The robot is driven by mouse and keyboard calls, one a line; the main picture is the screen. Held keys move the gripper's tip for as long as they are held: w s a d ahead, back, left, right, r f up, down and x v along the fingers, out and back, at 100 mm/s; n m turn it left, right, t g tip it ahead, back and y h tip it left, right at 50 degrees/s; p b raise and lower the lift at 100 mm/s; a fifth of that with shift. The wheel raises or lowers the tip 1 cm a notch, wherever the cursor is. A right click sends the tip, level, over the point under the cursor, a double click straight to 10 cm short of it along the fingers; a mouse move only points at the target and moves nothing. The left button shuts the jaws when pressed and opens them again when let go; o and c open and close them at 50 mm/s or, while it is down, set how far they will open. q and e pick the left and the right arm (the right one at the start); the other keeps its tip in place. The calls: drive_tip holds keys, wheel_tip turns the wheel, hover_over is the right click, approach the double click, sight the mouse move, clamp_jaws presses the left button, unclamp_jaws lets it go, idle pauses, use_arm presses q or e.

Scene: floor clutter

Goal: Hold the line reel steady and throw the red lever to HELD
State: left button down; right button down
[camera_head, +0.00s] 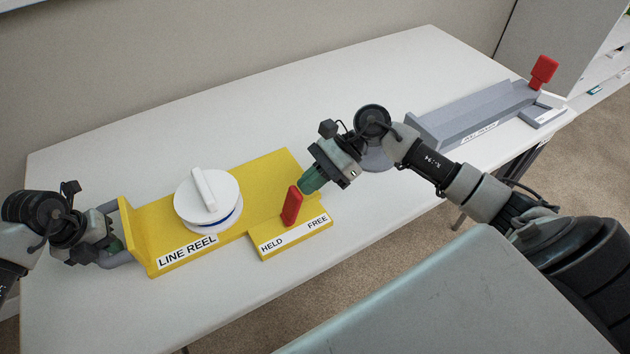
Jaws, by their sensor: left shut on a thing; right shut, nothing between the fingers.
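The line reel is a yellow base (150,222) with a white drum (200,213) and a white bar on top; blue line shows under the drum's rim. A grey handle (124,258) sits at its left end. My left gripper (113,246) is shut on this handle. The red lever (292,207) rises from a yellow block (262,246) marked HELD at left and FREE at right. The lever stands between the two words; its exact setting is hard to tell. My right gripper (304,188) is shut and empty, close beside the lever's right side; contact is unclear.
The white table (330,105) is clear behind the reel and along the front. A wall runs behind the table.

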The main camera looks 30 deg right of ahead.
sight(293, 194)
use_arm(q)
drive_tip(key=shift+s+d+f, duration=0.15)
drive_tip(key=shift+s+f, duration=0.05)
drive_tip(key=shift+f, duration=0.15)
use_arm(e)
drive_tip(key=shift+a+r+h, duration=0.4)
drive_tip(key=shift+a+h, duration=0.4)
drive_tip(key=a+h, duration=0.2)
drive_tip(key=shift+a+r+h, duration=0.15)
drive_tip(key=shift+r+h, duration=0.15)
drive_tip(key=shift+h, duration=0.1)
drive_tip(key=shift+s+a+f+h, duration=0.1)
drive_tip(key=shift+a+h, duration=1.5)
drive_tip(key=shift+a, duration=0.35)
